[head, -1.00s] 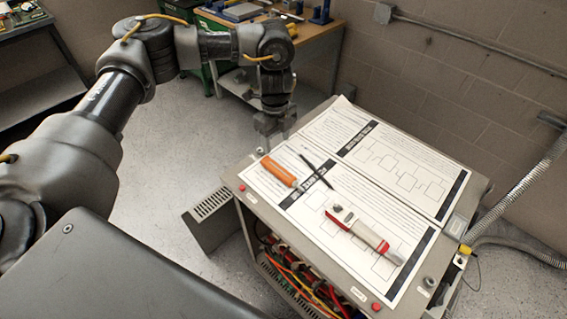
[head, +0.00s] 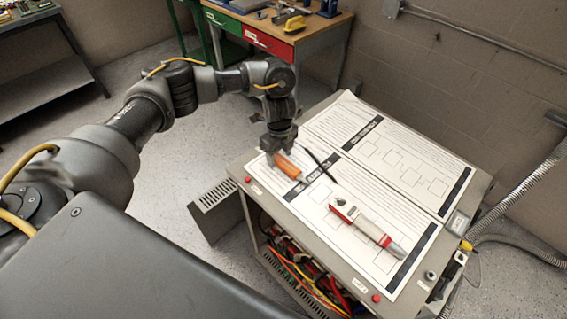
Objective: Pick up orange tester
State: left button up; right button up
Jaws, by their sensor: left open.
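The orange tester (head: 289,168) is a short orange cylinder lying on the printed sheets on top of the cabinet, near its left edge. A thin black probe or lead (head: 321,164) lies beside it. My left gripper (head: 271,158) points down right at the tester's far left end, its fingers open. The fingers cover that end, and I cannot tell whether they touch it. My right gripper is not in the head view.
A red and white meter-like tool (head: 366,229) lies on the sheets to the right. The cabinet top (head: 262,195) has red buttons at its corners, and coloured wires (head: 300,280) show in its open front. A workbench (head: 325,37) with tools stands behind.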

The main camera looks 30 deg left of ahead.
pick_arm(q)
jog(key=shift+f, duration=0.55)
jog(key=shift+r, duration=0.1)
jog(key=c, duration=1.1)
jog(key=shift+o, duration=0.2)
